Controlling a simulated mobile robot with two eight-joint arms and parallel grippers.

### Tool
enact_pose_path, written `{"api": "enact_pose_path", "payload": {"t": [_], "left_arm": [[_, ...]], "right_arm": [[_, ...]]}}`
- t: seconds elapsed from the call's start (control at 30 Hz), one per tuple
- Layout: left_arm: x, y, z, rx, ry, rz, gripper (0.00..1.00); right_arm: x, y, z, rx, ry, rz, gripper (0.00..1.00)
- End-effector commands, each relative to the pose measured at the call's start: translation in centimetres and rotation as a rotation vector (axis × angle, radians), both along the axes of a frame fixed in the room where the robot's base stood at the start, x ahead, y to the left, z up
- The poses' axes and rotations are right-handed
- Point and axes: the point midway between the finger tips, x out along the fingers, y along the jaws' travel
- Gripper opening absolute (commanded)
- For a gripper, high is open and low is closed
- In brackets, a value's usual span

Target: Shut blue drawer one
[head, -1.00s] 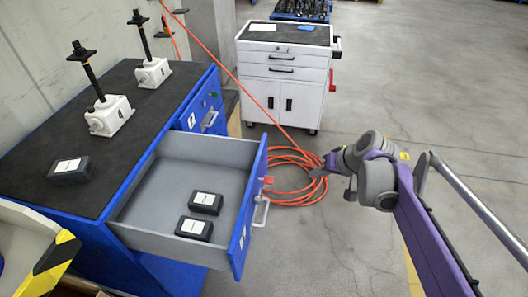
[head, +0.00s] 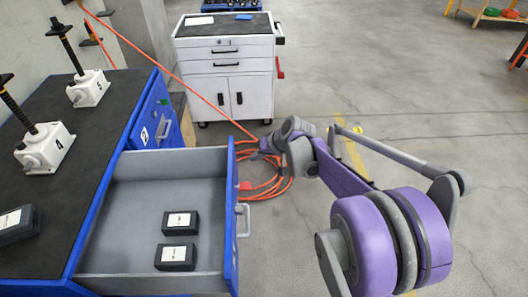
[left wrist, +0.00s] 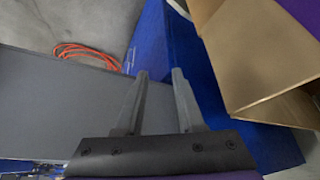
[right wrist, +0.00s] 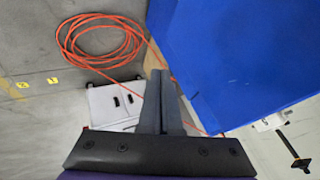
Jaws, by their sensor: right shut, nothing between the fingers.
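The open blue drawer (head: 231,225) is pulled far out of the blue workbench (head: 150,95). Its grey inside (head: 135,215) holds two black boxes (head: 180,222) with white labels. Its handle (head: 243,220) is on the outer face; I cannot read a number there. A closed drawer (head: 158,122) marked 2 sits beyond it. My right gripper (head: 260,145) is beyond the drawer's far outer corner, apart from the handle. In the right wrist view its fingers (right wrist: 161,75) are together and empty. My left gripper (left wrist: 160,75) is open and empty; the head view does not show it.
Two white screw jacks (head: 45,148) and a black box (head: 16,224) stand on the bench top. A white tool trolley (head: 225,75) is behind, with an orange hose (head: 268,185) coiled on the floor. A cardboard box (left wrist: 255,60) is near my left gripper.

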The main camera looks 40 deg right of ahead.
Motion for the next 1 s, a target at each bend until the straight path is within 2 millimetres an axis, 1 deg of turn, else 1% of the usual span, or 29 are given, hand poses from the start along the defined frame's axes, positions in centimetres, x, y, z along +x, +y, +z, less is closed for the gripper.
{"api": "enact_pose_path", "payload": {"t": [0.03,0.1,0.3,0.8,0.93,1.0], "left_arm": [[0.0,0.0,0.1,0.0,0.0,0.0,0.38],[0.1,0.0,0.3,0.0,-0.002,0.0,0.38],[0.1,0.0,0.6,0.0,-0.003,0.0,0.38],[0.1,0.0,0.6,0.0,-0.003,0.0,0.38],[0.1,0.0,0.5,0.0,-0.003,0.0,0.38],[0.1,0.0,0.5,0.0,-0.002,0.0,0.38]], "right_arm": [[0.5,0.6,-0.3,0.0,-0.001,0.004,0.0],[1.1,1.7,-0.1,0.001,0.0,0.005,0.0],[2.1,3.2,-0.1,0.0,0.0,0.002,0.0],[2.3,3.6,-0.2,0.0,0.0,0.0,0.0],[2.7,4.4,-0.2,-0.001,0.0,0.003,0.0],[3.2,5.2,-0.2,0.002,0.0,0.004,0.0]]}}
